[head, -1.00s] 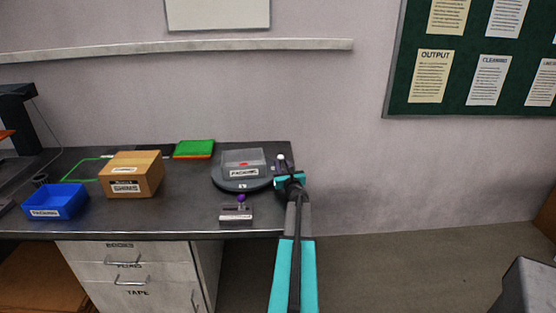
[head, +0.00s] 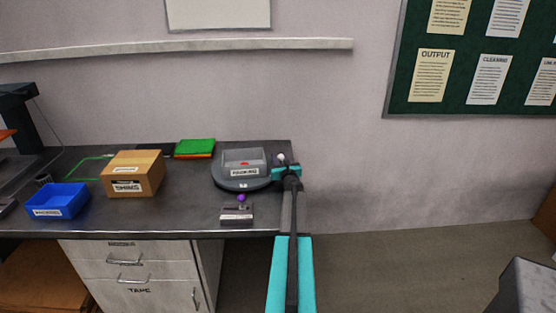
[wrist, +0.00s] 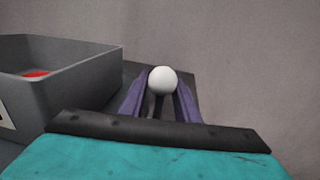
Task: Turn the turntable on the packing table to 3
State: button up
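The round dark turntable (head: 222,186) sits near the right end of the packing table, with a grey open box (head: 262,160) labelled PACKING on it. A small number mark shows on the turntable's front edge, too small to read surely. A white ball knob (head: 281,157) stands at the turntable's right side. My gripper (head: 286,168) is at this knob. In the wrist view, the white knob (wrist: 163,80) shows between the tips of my gripper's purple fingers (wrist: 161,98). A gap shows between the fingers around a dark stem; firm contact cannot be made out.
A small grey block with a purple knob (head: 238,210) stands in front of the turntable. A cardboard box (head: 145,176), a blue bin (head: 57,202) and a green-topped stack (head: 195,147) are to the left. The table's right edge is close to my gripper.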

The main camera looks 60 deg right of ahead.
grip_shut()
